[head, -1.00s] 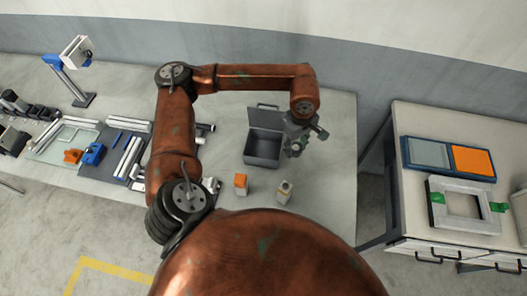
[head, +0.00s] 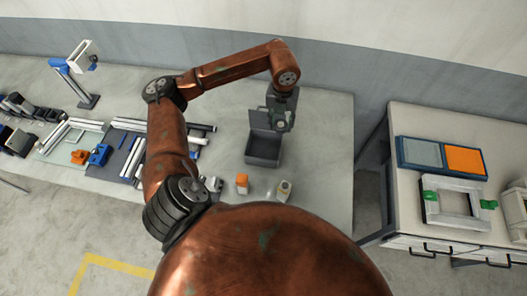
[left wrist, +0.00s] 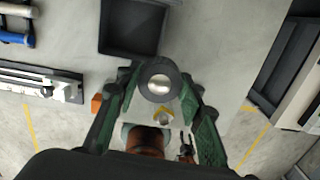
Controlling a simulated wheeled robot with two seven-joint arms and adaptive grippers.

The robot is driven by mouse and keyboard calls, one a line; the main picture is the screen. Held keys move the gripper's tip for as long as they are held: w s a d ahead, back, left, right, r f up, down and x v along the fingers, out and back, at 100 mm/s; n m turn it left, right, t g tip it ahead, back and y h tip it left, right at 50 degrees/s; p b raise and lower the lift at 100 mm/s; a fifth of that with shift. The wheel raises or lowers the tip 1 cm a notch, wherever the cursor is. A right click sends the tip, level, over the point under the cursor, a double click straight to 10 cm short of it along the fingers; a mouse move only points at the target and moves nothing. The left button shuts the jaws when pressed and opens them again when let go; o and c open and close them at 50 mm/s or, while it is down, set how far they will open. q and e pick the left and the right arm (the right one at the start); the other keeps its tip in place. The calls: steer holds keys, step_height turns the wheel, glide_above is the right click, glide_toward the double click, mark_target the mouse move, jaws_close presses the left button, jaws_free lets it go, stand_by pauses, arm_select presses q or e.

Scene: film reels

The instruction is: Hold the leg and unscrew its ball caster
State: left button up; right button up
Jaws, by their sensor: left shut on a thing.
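My left gripper (head: 282,122) hangs in front of the open grey box on the bench in the head view. In the left wrist view its two green-padded fingers (left wrist: 160,100) are closed on the ball caster (left wrist: 159,81), a dark round ring with a shiny silver ball facing the camera. In the head view the caster is too small to make out clearly. I cannot make out a leg joined to the caster; anything behind it is hidden. Pale profiles (head: 133,157) lie on the bench at the left, and I cannot tell whether one is the leg. My right gripper is not seen.
The open grey box (head: 263,148) stands on the bench, its lid raised. An orange-topped block (head: 242,184) and a pale-topped block (head: 284,190) stand nearer me. A side table (head: 405,185) stands at the right across a gap. The bench right of the box is clear.

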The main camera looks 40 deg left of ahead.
arm_select(q)
steer(key=a+r+n+p, duration=0.25)
steer(key=a+n, duration=0.35)
steer(key=n, duration=0.8)
steer(key=n+p, duration=0.3)
steer(key=p, duration=0.2)
glide_above(264, 153)
step_height(264, 153, down, 22)
steer(key=shift+f, duration=0.25)
step_height(264, 153, down, 4)
steer(key=shift+f, duration=0.45)
steer(key=shift+f, duration=0.15)
steer(key=o, duration=1.3)
